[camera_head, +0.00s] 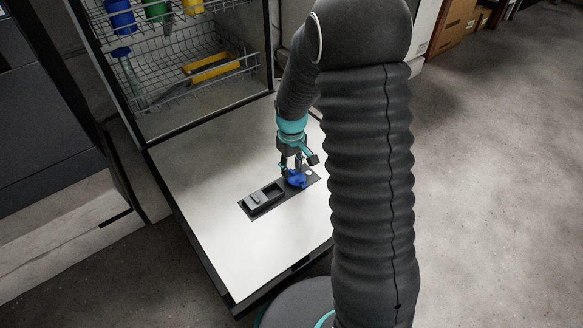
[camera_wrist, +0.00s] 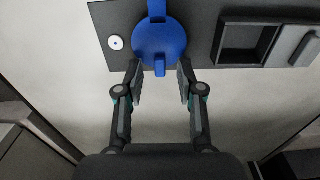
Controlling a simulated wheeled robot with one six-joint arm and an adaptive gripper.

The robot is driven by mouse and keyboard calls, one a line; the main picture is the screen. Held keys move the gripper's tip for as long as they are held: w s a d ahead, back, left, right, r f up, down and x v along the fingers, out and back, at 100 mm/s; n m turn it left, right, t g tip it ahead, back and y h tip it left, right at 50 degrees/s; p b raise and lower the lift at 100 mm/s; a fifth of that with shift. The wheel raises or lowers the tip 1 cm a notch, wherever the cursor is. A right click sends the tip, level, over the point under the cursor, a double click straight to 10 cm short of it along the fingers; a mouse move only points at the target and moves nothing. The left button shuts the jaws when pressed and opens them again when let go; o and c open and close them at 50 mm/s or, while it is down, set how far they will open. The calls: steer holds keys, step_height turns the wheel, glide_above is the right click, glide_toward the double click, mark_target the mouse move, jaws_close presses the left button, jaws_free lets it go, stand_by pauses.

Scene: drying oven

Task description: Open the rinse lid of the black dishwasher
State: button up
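The black dishwasher's door (camera_head: 200,190) is folded down, its pale inner face turned up. A dark dispenser panel (camera_head: 246,207) is set in it. The blue round rinse lid (camera_head: 296,179) sits on this panel; in the wrist view the lid (camera_wrist: 160,38) has a small tab toward me and a strap-like part running up out of the frame. My gripper (camera_head: 291,166) is over the door at the lid. In the wrist view my gripper (camera_wrist: 160,76) is open, with its fingertips on either side of the lid's near tab. I cannot tell whether they touch it.
An open compartment (camera_wrist: 245,42) with a grey sliding cover (camera_wrist: 293,45) lies right of the lid in the wrist view. A small white round spot (camera_wrist: 116,42) is at its left. Wire racks (camera_head: 190,65) with cups stand behind the door.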

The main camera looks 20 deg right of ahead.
steer(key=shift+f, duration=0.1)
jaws_close()
